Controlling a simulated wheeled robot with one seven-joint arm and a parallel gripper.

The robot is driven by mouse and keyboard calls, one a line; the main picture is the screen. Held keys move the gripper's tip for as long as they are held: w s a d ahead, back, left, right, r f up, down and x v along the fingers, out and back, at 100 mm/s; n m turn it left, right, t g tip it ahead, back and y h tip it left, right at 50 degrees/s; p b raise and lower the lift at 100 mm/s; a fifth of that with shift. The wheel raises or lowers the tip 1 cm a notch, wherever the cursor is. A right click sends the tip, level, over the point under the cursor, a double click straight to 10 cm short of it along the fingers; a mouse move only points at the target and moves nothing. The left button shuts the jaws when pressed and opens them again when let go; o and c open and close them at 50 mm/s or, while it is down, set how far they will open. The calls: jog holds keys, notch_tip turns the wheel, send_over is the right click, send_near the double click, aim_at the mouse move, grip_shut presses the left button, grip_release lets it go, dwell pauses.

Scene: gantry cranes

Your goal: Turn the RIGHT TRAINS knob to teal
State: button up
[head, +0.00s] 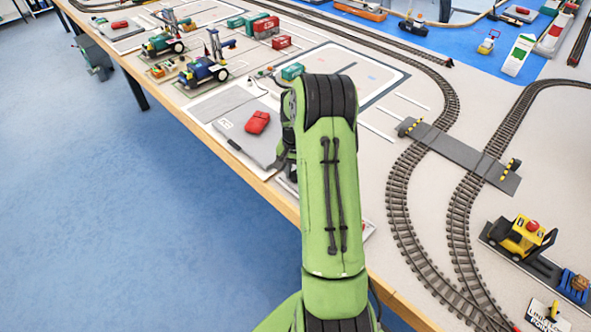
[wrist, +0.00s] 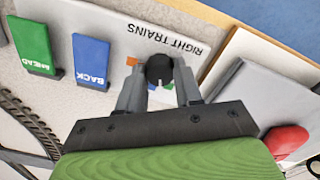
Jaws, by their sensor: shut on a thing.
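The RIGHT TRAINS knob (wrist: 159,68) is round and black and stands on a pale panel (wrist: 120,38) in the wrist view. My gripper (wrist: 159,78) is shut on the knob, one finger on each side. A small white mark shows on the knob's side toward my wrist. An orange patch (wrist: 131,61) lies to the knob's left, and blue and green patches show partly between and beside the fingers. I cannot make out a clearly teal patch; the fingers hide part of the ring.
A green AHEAD lever (wrist: 33,45) and a blue BACK lever (wrist: 91,60) stand left of the knob. A red piece (head: 257,122) sits on a grey box near the table edge. Curved rail tracks (head: 404,185) run to the right, with a grey crossing plate (head: 458,153).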

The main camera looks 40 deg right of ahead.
jog(key=m, duration=0.5)
jog(key=shift+m+p, duration=0.3)
jog(key=m, duration=0.5)
jog(key=shift+m, duration=0.4)
jog(key=shift+w, duration=0.1)
jog(key=o, duration=1)
jog(key=shift+o, duration=0.2)
jog(key=shift+r, duration=0.15)
notch_tip(320, 180, up, 16)
jog(key=p, duration=0.4)
jog(key=shift+f, duration=0.25)
